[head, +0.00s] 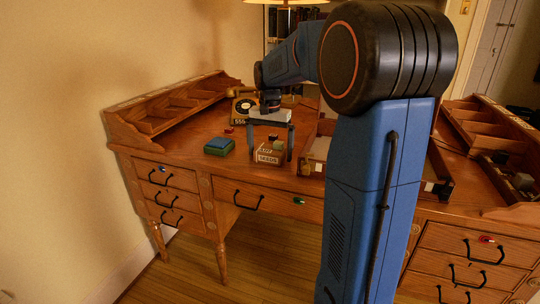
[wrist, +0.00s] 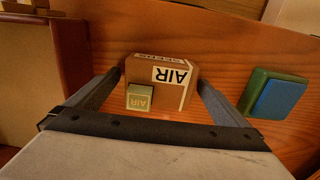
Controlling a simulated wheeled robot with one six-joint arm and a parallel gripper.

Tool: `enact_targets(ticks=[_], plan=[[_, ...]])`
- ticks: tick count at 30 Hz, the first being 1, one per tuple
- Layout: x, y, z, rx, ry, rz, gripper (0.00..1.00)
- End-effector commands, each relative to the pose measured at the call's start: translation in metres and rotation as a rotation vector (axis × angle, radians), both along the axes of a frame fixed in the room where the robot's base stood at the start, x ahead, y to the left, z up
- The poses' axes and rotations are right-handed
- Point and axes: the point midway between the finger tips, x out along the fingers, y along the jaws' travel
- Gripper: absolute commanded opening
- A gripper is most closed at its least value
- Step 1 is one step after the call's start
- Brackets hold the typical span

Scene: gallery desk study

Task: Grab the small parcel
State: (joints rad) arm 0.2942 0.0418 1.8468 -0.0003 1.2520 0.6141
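A brown cardboard parcel (head: 268,156) with a white AIR label sits near the front edge of the desk. In the wrist view the parcel (wrist: 168,72) lies between my fingers. My gripper (head: 271,150) is open and points down, one finger on each side of the parcel. In the wrist view my gripper's (wrist: 161,76) fingertips are close to the parcel's sides; I cannot tell whether they touch.
A green box with a blue top (head: 219,146) stands left of the parcel. An open wooden tray (head: 316,166) is close on the right. A wooden organizer (head: 150,125) lines the left side of the desk (head: 190,150).

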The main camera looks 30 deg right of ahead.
Motion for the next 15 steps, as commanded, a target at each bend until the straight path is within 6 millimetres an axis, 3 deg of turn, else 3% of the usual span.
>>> enact_targets(ticks=[1,6,15], plan=[[0.0000,0.0000,0.0001,0.000,0.000,0.000,0.90],[0.0000,0.0000,0.0002,0.000,0.000,0.000,0.50],[0.0001,0.0000,0.0031,-0.001,-0.001,0.000,0.48]])
